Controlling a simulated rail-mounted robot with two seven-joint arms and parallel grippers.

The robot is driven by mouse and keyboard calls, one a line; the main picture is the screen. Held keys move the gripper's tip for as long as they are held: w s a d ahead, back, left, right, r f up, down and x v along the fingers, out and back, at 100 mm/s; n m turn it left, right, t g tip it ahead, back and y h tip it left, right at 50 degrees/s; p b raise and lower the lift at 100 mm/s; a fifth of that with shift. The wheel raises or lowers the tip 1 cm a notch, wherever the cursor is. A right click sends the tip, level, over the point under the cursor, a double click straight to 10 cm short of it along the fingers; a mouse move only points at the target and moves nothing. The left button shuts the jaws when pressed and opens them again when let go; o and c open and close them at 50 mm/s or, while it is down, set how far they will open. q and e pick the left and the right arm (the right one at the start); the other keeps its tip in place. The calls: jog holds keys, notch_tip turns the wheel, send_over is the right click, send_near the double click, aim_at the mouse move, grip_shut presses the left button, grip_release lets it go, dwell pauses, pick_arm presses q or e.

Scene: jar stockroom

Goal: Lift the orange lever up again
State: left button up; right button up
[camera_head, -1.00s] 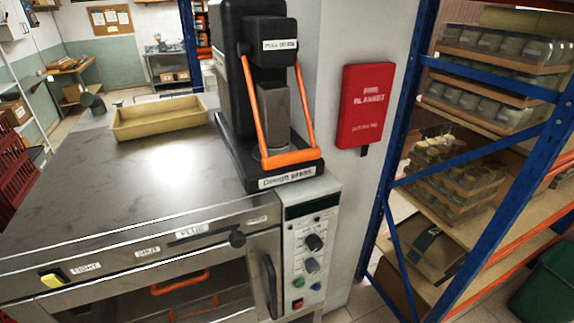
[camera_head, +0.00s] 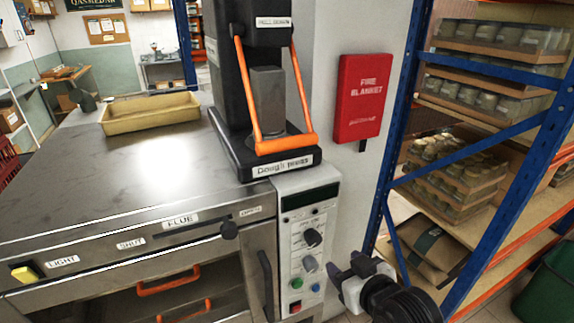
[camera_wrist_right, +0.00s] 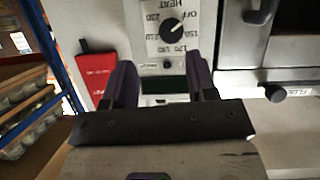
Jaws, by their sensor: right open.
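The orange lever (camera_head: 285,144) is a U-shaped bar on the black dough press (camera_head: 232,150). Its cross bar is low, in front of the grey block and just above the press's base, with its side arms running up to the press head. My right gripper (camera_head: 343,278) is at the lower right of the head view, below and right of the lever, beside the oven's control panel. It is open and empty. The right wrist view shows its two dark fingers (camera_wrist_right: 163,82) apart in front of the panel, which appears upside down there. The lever is not visible in that view. My left gripper is not in view.
The press stands on the steel oven top (camera_head: 150,175), near a yellow tray (camera_head: 150,118). The control panel (camera_head: 303,240) has knobs and buttons. A red fire blanket box (camera_head: 362,95) hangs on the wall pillar, and a blue-framed shelf (camera_head: 400,130) with jars stands right.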

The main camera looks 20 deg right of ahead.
jog(key=w+r+t+y+b, duration=0.1)
jog(key=w+r+t+y, duration=0.2)
jog(key=r, duration=0.6)
jog(key=m+t+y, duration=0.3)
jog(key=m+y, duration=0.4)
jog(key=m, duration=0.5)
send_near(293, 147)
jog(key=p+x, duration=0.3)
jog(key=x, duration=0.6)
jog(key=shift+w+a+r+p, duration=0.2)
jog(key=shift+w+p, duration=0.1)
jog(key=shift+p, duration=0.1)
jog(key=shift+x, duration=0.85)
jog(key=shift+f, duration=0.15)
grip_shut()
